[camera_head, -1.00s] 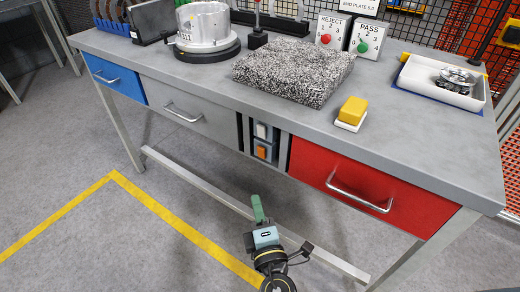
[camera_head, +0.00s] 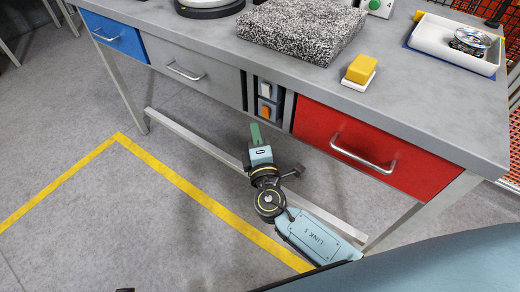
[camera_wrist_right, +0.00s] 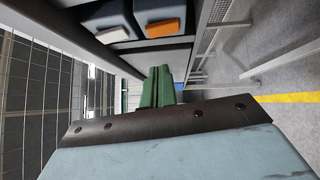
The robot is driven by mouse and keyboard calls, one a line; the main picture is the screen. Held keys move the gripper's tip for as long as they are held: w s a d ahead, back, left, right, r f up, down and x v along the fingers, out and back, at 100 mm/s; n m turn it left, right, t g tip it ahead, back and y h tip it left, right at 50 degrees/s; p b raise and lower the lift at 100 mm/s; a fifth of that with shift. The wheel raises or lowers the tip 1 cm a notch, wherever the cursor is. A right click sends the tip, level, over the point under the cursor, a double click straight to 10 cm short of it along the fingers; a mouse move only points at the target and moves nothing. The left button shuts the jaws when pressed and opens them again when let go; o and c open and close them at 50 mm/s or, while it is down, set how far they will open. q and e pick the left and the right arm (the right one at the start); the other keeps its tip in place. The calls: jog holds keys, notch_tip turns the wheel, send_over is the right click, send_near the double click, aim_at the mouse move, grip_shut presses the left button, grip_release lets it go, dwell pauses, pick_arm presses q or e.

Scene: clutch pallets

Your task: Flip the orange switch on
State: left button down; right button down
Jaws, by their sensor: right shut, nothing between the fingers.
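The orange switch (camera_head: 265,112) is the lower of two rockers set in the front of the workbench (camera_head: 425,112). A white switch (camera_head: 265,90) sits above it. In the right wrist view the orange switch (camera_wrist_right: 160,28) is beyond the fingers, toward the top, with the white switch (camera_wrist_right: 112,35) to its left. My right gripper (camera_head: 255,133) has green fingers, shut and empty, just below and left of the orange switch in the head view. The fingertips (camera_wrist_right: 158,70) appear apart from the switch in the wrist view. My left gripper is not in view.
A red drawer (camera_head: 325,127) with a bar handle is right of the switches, a grey drawer (camera_head: 215,85) left of them. A bench crossbar (camera_head: 200,143) runs low behind my arm. A yellow block (camera_head: 361,68) lies on the bench top.

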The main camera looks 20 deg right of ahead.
aim_at(261, 108)
jog(key=w+d, duration=0.3)
jog(key=shift+w+d+r, duration=0.1)
jog(key=shift+w+r, duration=0.05)
jog(key=shift+r, duration=0.2)
